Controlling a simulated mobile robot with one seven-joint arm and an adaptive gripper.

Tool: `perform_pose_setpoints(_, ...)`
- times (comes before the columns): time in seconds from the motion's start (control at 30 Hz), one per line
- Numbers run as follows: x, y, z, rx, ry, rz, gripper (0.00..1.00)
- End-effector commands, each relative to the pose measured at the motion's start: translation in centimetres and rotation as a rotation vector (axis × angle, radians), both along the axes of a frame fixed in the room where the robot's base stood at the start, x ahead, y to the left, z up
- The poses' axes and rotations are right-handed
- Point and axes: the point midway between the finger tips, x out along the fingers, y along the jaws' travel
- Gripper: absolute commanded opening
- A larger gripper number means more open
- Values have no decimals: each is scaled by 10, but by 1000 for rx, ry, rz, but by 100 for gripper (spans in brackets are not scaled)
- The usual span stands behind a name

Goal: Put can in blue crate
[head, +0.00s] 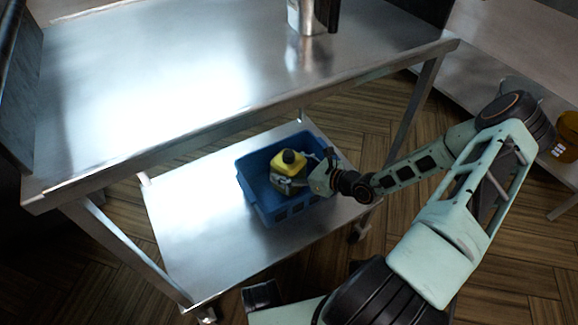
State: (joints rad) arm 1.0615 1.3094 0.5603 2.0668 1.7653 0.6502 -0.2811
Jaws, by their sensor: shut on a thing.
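The blue crate (262,203) sits on the lower shelf of a steel table. The fingers are small here and partly hidden, and the can's base is hard to make out. I cannot tell whether the can touches the crate floor.
The steel table's upper top (240,85) overhangs the back of the lower shelf (190,240). A metal container (307,16) stands on the top. A table leg (415,105) rises right of the crate. The shelf left of the crate is clear.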

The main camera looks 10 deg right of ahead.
Motion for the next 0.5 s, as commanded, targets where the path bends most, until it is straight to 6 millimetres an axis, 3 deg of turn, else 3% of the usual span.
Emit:
perform_pose_setpoints(0.27,0,0,-6,0,-1,-1,31)
perform_pose_setpoints(0.3,0,0,-7,0,0,-1,68)
perform_pose_setpoints(0.43,0,0,-6,0,0,-1,83)
perform_pose_setpoints(0.5,0,0,-6,0,0,-1,85)
